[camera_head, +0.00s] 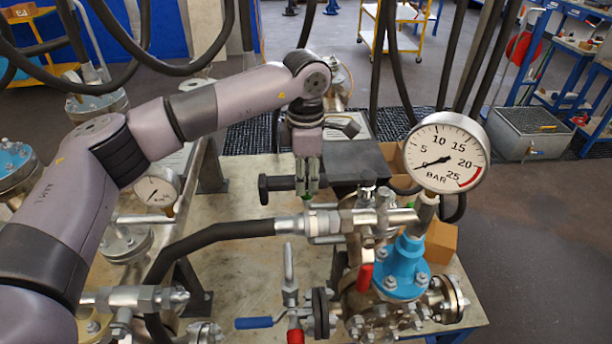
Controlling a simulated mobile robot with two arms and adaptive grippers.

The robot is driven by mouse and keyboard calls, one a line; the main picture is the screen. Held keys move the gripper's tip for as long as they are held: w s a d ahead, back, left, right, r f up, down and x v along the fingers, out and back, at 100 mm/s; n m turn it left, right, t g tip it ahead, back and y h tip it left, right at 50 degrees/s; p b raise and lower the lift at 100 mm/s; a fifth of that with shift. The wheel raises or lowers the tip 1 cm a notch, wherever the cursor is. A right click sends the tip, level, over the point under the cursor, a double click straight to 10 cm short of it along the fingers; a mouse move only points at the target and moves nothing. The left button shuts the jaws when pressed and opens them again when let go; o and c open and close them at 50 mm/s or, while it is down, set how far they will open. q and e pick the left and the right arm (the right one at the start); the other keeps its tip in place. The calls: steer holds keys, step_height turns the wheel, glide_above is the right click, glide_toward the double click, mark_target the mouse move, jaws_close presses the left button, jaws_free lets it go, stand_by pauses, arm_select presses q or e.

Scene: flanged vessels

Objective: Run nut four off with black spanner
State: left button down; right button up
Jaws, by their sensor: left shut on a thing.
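My left gripper (307,188) points down, shut on a dark bar-like tool, which looks like the black spanner (274,184). The spanner's visible part sticks out to the left of the fingers, with a thicker end. The gripper is above and behind the pipe fitting and hose coupling, left of the gauge. A blue flange (400,270) with several silver nuts (390,283) sits on the vessel at the lower right, apart from the gripper. I cannot tell which nut is number four. My right gripper is not in view.
A large pressure gauge (446,158) stands above the blue flange. A black hose (215,236) runs left from the coupling. A blue-handled valve (254,323) and red handle (365,277) are in front. A cardboard box (442,242) sits on the right.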

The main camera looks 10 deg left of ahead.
arm_select(q)
steer(key=shift+f+b, duration=0.75)
steer(key=shift+f, duration=0.3)
steer(key=shift+s+d+f+n+b, duration=0.15)
steer(key=shift+s+d+n+b, duration=0.15)
steer(key=shift+s+n, duration=0.3)
steer(key=shift+n, duration=0.3)
steer(key=shift+s+d+r+p, duration=0.15)
steer(key=shift+r+p, duration=0.85)
steer(key=shift+r, duration=1.25)
steer(key=shift+s+r, duration=0.1)
steer(key=shift+r, duration=0.3)
steer(key=shift+r, duration=0.1)
